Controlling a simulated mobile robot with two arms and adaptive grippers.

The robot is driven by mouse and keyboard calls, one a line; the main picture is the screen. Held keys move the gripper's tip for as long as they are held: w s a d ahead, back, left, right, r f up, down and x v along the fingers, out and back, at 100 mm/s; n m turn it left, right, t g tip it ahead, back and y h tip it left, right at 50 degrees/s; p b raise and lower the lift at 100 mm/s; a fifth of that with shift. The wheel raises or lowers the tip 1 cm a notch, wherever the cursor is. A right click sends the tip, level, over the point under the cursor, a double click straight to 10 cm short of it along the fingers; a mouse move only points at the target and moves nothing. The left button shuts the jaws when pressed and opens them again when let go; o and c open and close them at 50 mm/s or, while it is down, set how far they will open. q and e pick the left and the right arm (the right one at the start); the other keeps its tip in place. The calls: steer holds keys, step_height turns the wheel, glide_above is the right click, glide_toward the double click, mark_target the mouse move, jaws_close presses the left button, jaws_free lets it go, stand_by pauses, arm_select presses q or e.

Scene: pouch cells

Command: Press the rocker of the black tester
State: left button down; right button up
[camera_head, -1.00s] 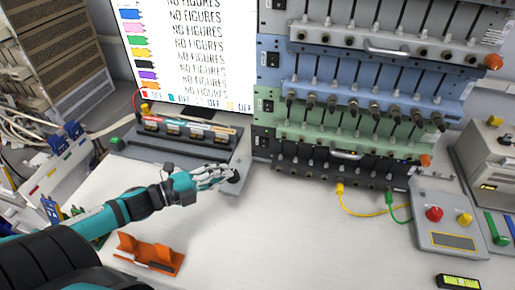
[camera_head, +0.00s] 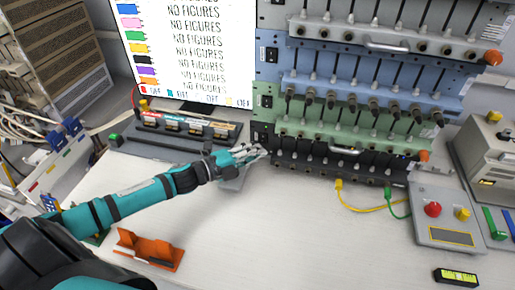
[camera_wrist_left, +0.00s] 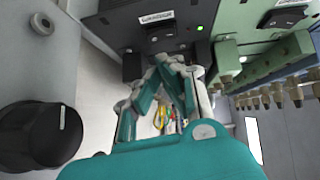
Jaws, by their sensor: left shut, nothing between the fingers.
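The black tester (camera_head: 335,168) is the lowest unit of the stack in the head view. Its rocker (camera_head: 261,135) is on the panel at its left end. The rocker also shows in the left wrist view (camera_wrist_left: 160,29), near the top, with a lit green lamp (camera_wrist_left: 200,28) beside it. My left gripper (camera_head: 263,151) is shut and empty, with its fingertips just below the rocker panel in the head view. In the left wrist view the fingertips (camera_wrist_left: 172,62) are just below the rocker; I cannot tell whether they touch the panel. My right gripper is out of view.
Green (camera_head: 350,135), blue (camera_head: 375,95) and grey (camera_head: 385,40) testers are stacked above. A black knob (camera_wrist_left: 40,135) is left of my gripper in the wrist view. An orange holder (camera_head: 150,250) lies at the front left. The middle of the white table (camera_head: 270,235) is clear.

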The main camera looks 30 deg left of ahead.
arm_select(q)
steer(key=shift+w+a+f, duration=0.15)
steer(key=shift+w+a, duration=0.05)
steer(key=shift+w, duration=0.65)
steer(key=shift+w+f+b, duration=0.15)
steer(key=shift+f+b, duration=0.25)
steer(key=shift+b, duration=0.45)
steer(key=shift+a+r+t, duration=0.1)
steer(key=shift+r+t, duration=0.1)
steer(key=shift+t, duration=0.1)
steer(key=shift+w+r, duration=0.1)
steer(key=v, duration=1.2)
